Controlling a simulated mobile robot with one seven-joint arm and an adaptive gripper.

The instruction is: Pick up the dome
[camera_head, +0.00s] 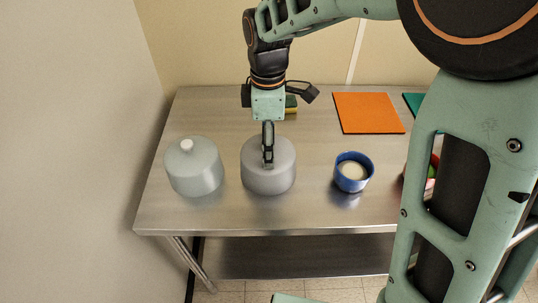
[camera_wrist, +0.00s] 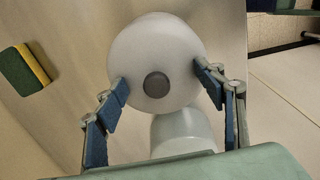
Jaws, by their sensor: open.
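A pale grey round dome (camera_head: 268,179) stands on the steel table, directly below my gripper (camera_head: 268,158). My gripper (camera_wrist: 162,78) is open, with one finger on each side of the knob and clear gaps between. I cannot tell whether the fingertips touch the dome's top. A second pale dome (camera_head: 194,170) with a white knob (camera_head: 187,146) stands to the left, apart from the first.
A blue cup (camera_head: 352,173) with pale contents stands to the right. A yellow and green sponge (camera_wrist: 24,70) lies behind the middle dome. An orange mat (camera_head: 368,112) lies at the back right. A wall borders the left. The steel table (camera_head: 220,215) is bare in front.

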